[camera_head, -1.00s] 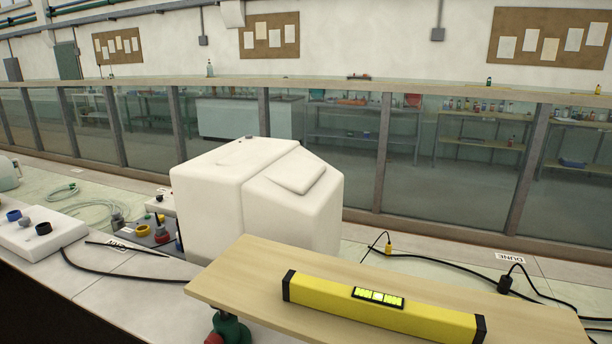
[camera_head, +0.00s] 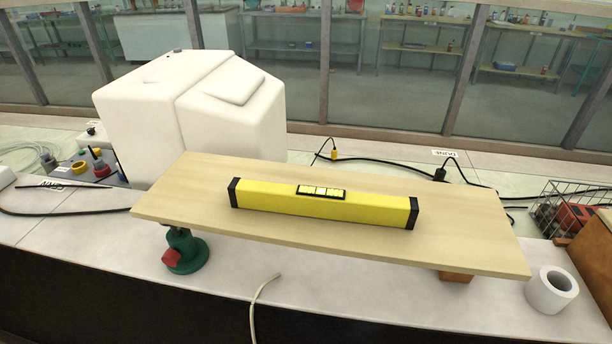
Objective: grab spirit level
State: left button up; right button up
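The spirit level (camera_head: 290,203) is a long yellow bar with black end caps and a pale green vial window on top. It lies on a light wooden board (camera_head: 460,230), roughly along the board's length. The board is raised above the bench, with a green and red support (camera_head: 185,250) under its left part and a brown block (camera_head: 455,276) under its right part. Neither of my grippers shows in the head view.
A large white container (camera_head: 190,110) stands behind the board's left part. A white tape roll (camera_head: 552,290) and a wire basket (camera_head: 570,212) are at right. Black cables (camera_head: 390,163) run behind the board. A pale hose (camera_head: 258,300) hangs over the front edge.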

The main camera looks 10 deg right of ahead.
aim_at(301, 200)
jog(key=k, duration=1.3)
jog(key=u, duration=0.3)
jog(key=i, duration=0.8)
